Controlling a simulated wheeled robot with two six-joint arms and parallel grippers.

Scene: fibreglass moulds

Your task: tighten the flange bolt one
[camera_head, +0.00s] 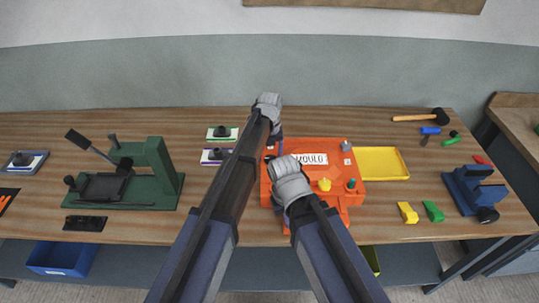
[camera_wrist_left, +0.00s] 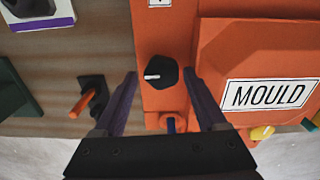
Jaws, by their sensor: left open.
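The orange mould (camera_head: 330,201), labelled MOULD, sits mid-table and also shows in the left wrist view (camera_wrist_left: 219,55). A black knob with a white mark (camera_wrist_left: 161,73) stands on its flange, between and just beyond my left fingertips. A small blue piece (camera_wrist_left: 170,124) shows nearer my left palm. I cannot tell which part is flange bolt one. My left gripper (camera_wrist_left: 160,79) is open and empty above the flange edge; in the head view it (camera_head: 276,142) is partly hidden. My right wrist (camera_head: 290,180) is over the mould's left part; its fingers are hidden.
A yellow tray (camera_head: 403,163) lies right of the mould. A green press (camera_head: 155,175) stands left. A blue vise (camera_head: 474,187) and hammer (camera_head: 437,116) are at right. A black piece with an orange handle (camera_wrist_left: 92,96) lies beside the mould. Yellow (camera_head: 324,184) and green (camera_head: 351,185) knobs stand on it.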

